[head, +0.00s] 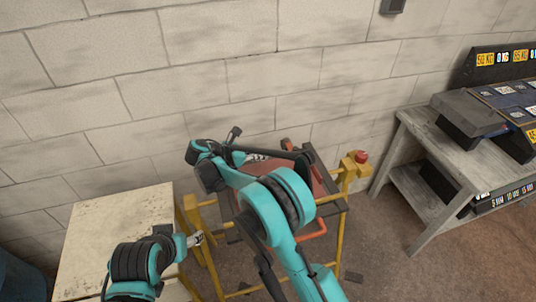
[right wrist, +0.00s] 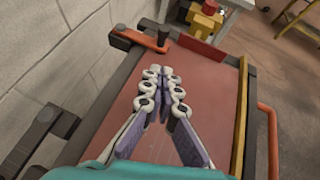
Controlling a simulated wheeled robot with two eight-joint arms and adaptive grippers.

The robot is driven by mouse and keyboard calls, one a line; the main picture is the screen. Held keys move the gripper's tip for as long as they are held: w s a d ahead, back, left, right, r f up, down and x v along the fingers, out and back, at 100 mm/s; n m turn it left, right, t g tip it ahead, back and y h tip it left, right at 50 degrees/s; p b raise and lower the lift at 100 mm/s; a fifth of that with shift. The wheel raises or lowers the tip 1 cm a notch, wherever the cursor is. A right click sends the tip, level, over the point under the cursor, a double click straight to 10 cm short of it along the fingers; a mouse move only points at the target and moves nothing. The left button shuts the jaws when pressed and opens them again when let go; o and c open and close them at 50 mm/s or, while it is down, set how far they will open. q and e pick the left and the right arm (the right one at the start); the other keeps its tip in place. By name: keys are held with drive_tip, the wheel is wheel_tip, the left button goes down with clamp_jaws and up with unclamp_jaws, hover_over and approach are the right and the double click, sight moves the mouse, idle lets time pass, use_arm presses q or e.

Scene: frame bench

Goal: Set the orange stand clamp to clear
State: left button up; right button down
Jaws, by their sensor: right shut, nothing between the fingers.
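An orange lever with a black grip (right wrist: 140,40) lies at the far edge of the red-topped stand (right wrist: 205,75) in the right wrist view. It shows partly in the head view (head: 287,145), behind my right arm. An orange bent bar (right wrist: 268,125) runs along the stand's right side; its lower part shows in the head view (head: 317,229). I cannot tell which orange part is the clamp. My right gripper (right wrist: 165,74) is shut and empty over the red top, apart from the lever. My left gripper (head: 195,239) is beside the stand's left yellow post; its opening is unclear.
A yellow box with a red button (head: 361,157) is at the stand's right corner. A pale table (head: 120,215) stands left, a grey bench (head: 440,160) with labelled boxes right. A block wall is close behind. Black clamp-like parts (right wrist: 50,120) line the stand's left edge.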

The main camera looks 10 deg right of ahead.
drive_tip(key=b, duration=0.2)
approach(293, 153)
drive_tip(key=shift+d+f, duration=0.2)
drive_tip(key=shift+f, duration=0.25)
drive_tip(key=shift+d+f, duration=0.2)
drive_tip(key=shift+f, duration=0.25)
drive_tip(key=d, duration=0.1)
drive_tip(key=w+d, duration=0.1)
drive_tip(key=d, duration=0.1)
drive_tip(key=shift+w+f+b, duration=0.1)
drive_tip(key=shift+w+b, duration=0.15)
drive_tip(key=shift+b, duration=0.1)
drive_tip(key=shift+w+d, duration=0.25)
drive_tip(key=shift+d, duration=0.2)
drive_tip(key=shift+d, duration=0.1)
